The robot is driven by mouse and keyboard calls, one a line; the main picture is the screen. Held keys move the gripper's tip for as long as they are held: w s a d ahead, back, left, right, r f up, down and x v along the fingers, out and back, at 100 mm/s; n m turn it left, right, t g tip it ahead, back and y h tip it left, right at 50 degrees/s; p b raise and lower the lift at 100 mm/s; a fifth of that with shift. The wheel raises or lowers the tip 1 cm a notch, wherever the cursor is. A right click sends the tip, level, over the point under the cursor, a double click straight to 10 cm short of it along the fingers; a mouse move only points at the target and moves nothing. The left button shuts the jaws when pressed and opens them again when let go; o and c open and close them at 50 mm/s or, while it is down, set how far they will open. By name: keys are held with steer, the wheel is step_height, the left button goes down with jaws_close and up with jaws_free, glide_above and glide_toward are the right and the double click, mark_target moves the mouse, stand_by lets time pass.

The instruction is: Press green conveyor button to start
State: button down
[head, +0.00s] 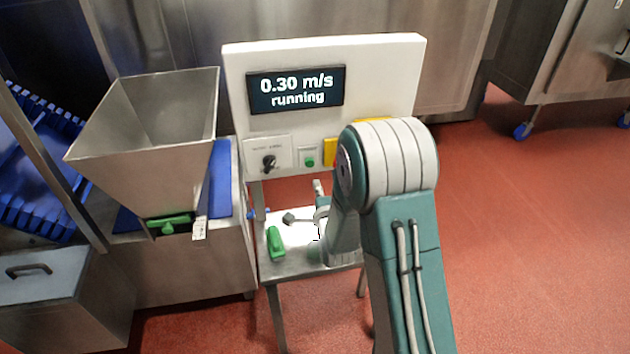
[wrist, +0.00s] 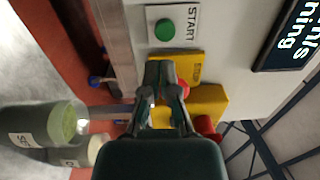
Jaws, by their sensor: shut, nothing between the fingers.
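The green START button (wrist: 165,29) sits on a white plate on the control panel, near the top of the wrist view. It also shows in the head view (head: 309,161), left of my arm. The panel's display (head: 296,90) reads "0.30 m/s running". My gripper (wrist: 160,68) is shut and empty, its fingertips just below the green button in the wrist picture, over the upper yellow plate (wrist: 190,66). I cannot tell whether the fingertips touch the panel. In the head view my arm hides most of the gripper.
A red button (wrist: 184,88) sits beside my fingertips, partly hidden, with a yellow box (wrist: 205,100) below. A black knob (head: 268,162) is left of the green button. A steel hopper (head: 150,120) stands left. A small table (head: 300,265) holds a green object (head: 275,242).

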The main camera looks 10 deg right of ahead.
steer(key=s, duration=0.6)
steer(key=shift+s, duration=0.25)
stand_by(1.6)
steer(key=s+r+n+g, duration=0.6)
steer(key=r+n, duration=0.3)
steer(key=r, duration=0.2)
steer(key=s+r+n+g, duration=0.2)
steer(key=s+n+g, duration=0.1)
steer(key=s, duration=0.8)
steer(key=s+r+n+g, duration=0.3)
steer(key=s+n, duration=0.3)
steer(key=s, duration=0.4)
steer(key=shift+s+d+g, duration=0.2)
steer(key=shift+s+g, duration=0.2)
